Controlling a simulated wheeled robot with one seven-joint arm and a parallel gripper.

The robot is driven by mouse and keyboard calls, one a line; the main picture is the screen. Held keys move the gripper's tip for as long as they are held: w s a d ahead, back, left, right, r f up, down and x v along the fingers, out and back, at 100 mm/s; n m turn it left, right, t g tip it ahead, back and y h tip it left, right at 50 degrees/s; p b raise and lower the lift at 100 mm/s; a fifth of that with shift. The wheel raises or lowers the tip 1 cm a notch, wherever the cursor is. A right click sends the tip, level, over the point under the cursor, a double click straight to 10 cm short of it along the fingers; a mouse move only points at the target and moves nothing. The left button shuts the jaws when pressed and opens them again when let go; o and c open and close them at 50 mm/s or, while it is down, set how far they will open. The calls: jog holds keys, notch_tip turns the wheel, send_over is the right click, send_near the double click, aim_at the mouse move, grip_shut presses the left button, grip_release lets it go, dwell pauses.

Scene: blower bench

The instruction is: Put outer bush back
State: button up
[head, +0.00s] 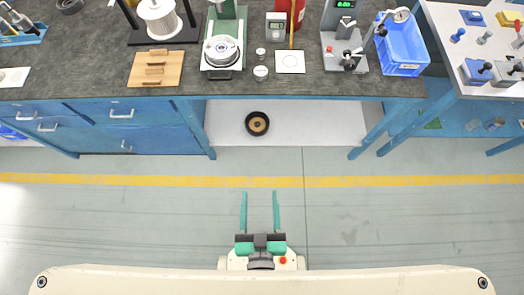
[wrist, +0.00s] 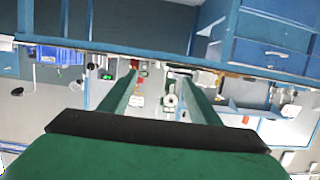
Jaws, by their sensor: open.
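My gripper (head: 260,194) is open and empty over the floor in front of the bench, its two green fingers pointing at it. In the wrist view my gripper (wrist: 157,75) also shows nothing between its fingers. On the bench a round metal blower part (head: 222,50) sits on a green and white stand. Two small metal ring-like pieces, a nearer one (head: 261,72) and a farther one (head: 261,53), stand just right of it. Either may be the outer bush; I cannot tell which. My gripper is well apart from all of them.
A wooden block (head: 155,68), a white square plate (head: 290,62), a grey press (head: 344,50) and a blue bin (head: 401,45) stand on the bench. A dark round bowl (head: 257,123) lies on the shelf below. The floor between my gripper and the bench is clear.

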jog(key=shift+s+d+r, duration=0.15)
jog(key=shift+s+r, duration=0.45)
jog(key=shift+s, duration=0.15)
jog(key=shift+s+d+r, duration=0.15)
jog(key=shift+s+r, duration=0.4)
jog(key=shift+s, duration=0.2)
jog(key=shift+s, duration=0.15)
